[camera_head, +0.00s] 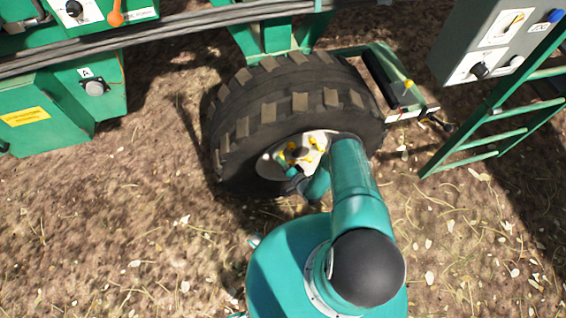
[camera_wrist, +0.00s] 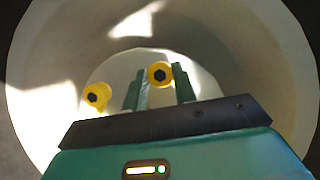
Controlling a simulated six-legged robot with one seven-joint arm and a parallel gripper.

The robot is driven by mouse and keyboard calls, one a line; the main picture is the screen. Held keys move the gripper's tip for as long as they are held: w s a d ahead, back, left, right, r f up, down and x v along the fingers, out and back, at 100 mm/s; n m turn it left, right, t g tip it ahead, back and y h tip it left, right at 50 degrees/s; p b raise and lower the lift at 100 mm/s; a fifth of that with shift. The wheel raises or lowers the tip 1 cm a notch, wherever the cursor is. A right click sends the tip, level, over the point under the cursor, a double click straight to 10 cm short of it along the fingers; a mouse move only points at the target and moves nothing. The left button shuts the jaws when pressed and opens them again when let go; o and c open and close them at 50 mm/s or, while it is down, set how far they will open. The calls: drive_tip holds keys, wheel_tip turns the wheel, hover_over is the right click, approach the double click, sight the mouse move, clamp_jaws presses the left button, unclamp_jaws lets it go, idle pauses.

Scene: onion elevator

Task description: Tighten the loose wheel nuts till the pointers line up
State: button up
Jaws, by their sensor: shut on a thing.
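The wheel (camera_head: 285,100) has a black, mud-caked tyre and a pale dished rim. In the wrist view, my gripper (camera_wrist: 160,76) reaches into the pale rim (camera_wrist: 235,45). Its two green fingers stand on either side of a yellow nut pointer with a dark centre (camera_wrist: 159,74), and it is shut on that nut. A second yellow nut pointer (camera_wrist: 97,95) sits to the left, clear of the fingers. In the head view, yellow pointers (camera_head: 290,153) show at the hub, partly hidden by my arm.
A green machine frame and box (camera_head: 45,112) stand at the left. A grey control box (camera_head: 497,45) and green ladder (camera_head: 490,140) stand at the right. A green bracket with a black roller (camera_head: 385,75) sits beside the tyre. Straw-strewn ground is open in front.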

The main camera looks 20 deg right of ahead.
drive_tip(key=shift+m+t+y, duration=0.3)
drive_tip(key=shift+m, duration=0.6)
drive_tip(key=shift+w, duration=0.1)
drive_tip(key=o, duration=1)
drive_tip(key=shift+c, duration=0.2)
drive_tip(key=v, duration=1.4)
drive_tip(key=shift+f, duration=0.1)
